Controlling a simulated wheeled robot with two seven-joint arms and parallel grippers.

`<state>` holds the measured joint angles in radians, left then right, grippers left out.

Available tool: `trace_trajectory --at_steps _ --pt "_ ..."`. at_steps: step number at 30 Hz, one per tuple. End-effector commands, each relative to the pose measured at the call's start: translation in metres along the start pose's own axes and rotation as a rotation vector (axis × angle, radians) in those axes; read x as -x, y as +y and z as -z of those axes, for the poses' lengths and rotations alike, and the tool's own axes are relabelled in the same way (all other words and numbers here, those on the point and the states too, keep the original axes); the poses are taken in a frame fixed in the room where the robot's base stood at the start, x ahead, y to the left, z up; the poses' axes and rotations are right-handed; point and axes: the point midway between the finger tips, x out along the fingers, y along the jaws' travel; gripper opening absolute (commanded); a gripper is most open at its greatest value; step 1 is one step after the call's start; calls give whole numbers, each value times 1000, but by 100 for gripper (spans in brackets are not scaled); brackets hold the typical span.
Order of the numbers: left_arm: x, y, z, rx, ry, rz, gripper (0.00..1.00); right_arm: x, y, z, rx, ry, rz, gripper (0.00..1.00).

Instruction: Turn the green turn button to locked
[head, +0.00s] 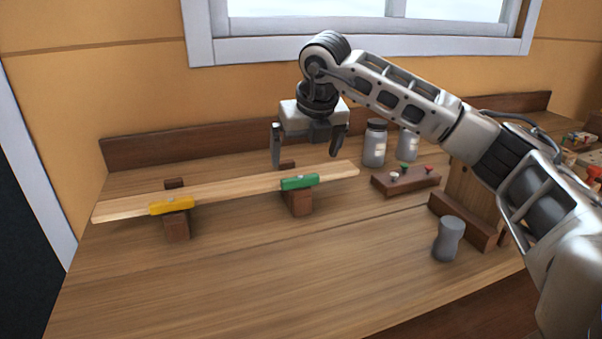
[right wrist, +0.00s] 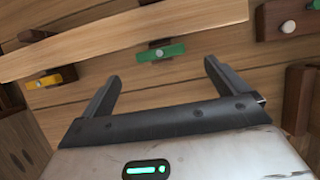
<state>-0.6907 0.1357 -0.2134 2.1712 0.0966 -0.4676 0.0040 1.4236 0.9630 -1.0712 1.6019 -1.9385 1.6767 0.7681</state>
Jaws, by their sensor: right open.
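The green turn button (head: 299,182) sits at the front edge of a long pale plank (head: 240,187), on the right wooden block (head: 298,203). It lies roughly along the plank. In the right wrist view the green turn button (right wrist: 161,52) shows a pale pivot near its middle, between and beyond the fingertips. A yellow turn button (head: 171,205) sits on the left block (head: 177,228). My right gripper (head: 306,160) is open and empty, pointing down above and behind the green button, apart from it. My left gripper is not in view.
Two grey jars (head: 374,144) stand behind the plank's right end. A dark peg block (head: 405,180) with small coloured pegs lies to the right. A grey waisted cylinder (head: 449,239) stands near the front right. The bench front left of it is clear.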

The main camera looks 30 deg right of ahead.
Motion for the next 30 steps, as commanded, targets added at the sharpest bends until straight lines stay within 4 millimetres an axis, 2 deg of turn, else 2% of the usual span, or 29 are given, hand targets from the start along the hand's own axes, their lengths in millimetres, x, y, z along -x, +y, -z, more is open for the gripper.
trace_trajectory --at_steps 3,10,15,23,26,28,30 --pt "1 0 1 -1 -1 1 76 -26 0 1 -1 4 1 98" --pt "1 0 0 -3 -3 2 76 -60 0 0 0 1 0 98" --pt "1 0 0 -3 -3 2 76 -70 0 0 1 0 0 98" --pt "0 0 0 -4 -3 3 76 -71 0 0 1 -1 0 98" --pt "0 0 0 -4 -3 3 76 -71 0 0 1 -1 0 76" --pt "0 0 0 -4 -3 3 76 -70 0 0 1 -1 0 56" --pt "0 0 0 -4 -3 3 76 -70 0 0 1 -1 0 53"
